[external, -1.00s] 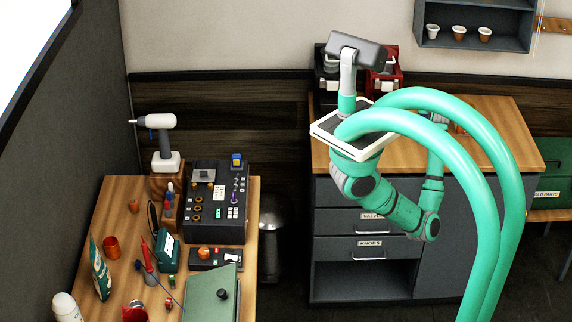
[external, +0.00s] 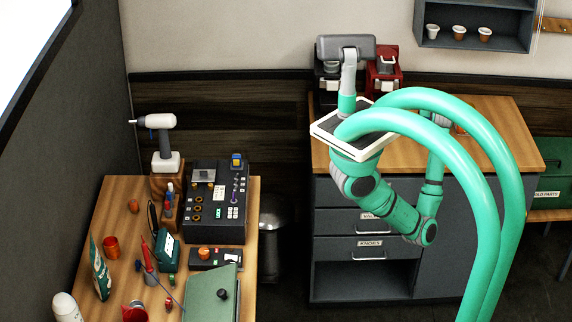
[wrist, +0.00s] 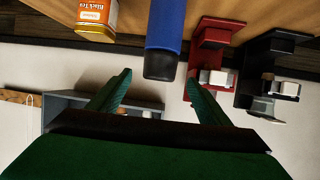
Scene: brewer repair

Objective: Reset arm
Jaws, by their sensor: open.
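My arm (external: 390,205) is folded, its elbow low in front of the grey cabinet and its forearm rising over the wooden counter. My gripper shows in the wrist view (wrist: 155,95), its two green fingers wide apart with nothing held between them. In the external view the gripper is mostly hidden behind the green hoses. Beyond the fingers, the wrist view shows an upside-down scene with a blue object, a red brewer (wrist: 215,55) and a black brewer (wrist: 262,75).
The wooden counter (external: 490,125) has brewers at its back left. A tea tin (wrist: 97,18) and the blue object (wrist: 163,40) show in the wrist view. A wall shelf (external: 475,38) holds cups. The left workbench (external: 110,205) is crowded with tools. Floor lies between bench and cabinet.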

